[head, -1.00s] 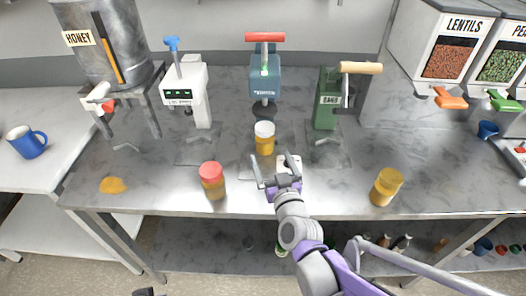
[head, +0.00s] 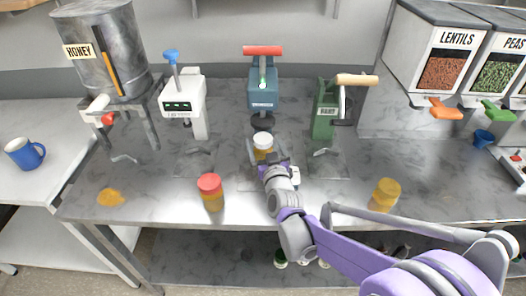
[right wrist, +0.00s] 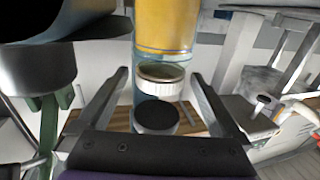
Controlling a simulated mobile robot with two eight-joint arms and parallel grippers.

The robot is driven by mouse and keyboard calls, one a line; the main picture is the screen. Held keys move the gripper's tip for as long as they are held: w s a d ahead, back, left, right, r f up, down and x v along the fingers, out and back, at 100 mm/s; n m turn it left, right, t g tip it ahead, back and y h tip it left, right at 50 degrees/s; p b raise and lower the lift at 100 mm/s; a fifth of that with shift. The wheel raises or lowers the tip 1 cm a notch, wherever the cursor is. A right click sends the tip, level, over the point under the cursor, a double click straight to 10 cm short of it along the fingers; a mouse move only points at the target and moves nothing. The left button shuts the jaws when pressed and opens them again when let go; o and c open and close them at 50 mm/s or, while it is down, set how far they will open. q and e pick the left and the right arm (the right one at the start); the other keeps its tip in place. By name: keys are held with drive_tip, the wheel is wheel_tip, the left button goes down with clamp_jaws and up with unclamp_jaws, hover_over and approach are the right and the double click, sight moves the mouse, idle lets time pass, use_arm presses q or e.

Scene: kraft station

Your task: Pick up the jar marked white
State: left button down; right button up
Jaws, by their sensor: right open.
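The white-lidded jar (head: 263,141) with amber contents stands on the counter in front of the middle blue-green machine. My right gripper (head: 266,151) is open, with its fingers on either side of the jar in the head view and partly hiding its lower body. In the right wrist view, the jar's white lid (right wrist: 161,84) and yellow body (right wrist: 163,28) show between the two spread fingers (right wrist: 160,76). I cannot tell whether either finger touches the jar. My left gripper is not in view.
White (head: 184,105), blue-green (head: 262,92) and green (head: 325,110) machines line the back. A yellow-orange spill (head: 111,197) lies at left.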

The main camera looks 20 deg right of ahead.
clamp_jaws()
idle(0.5)
drive_tip(key=shift+r, duration=0.1)
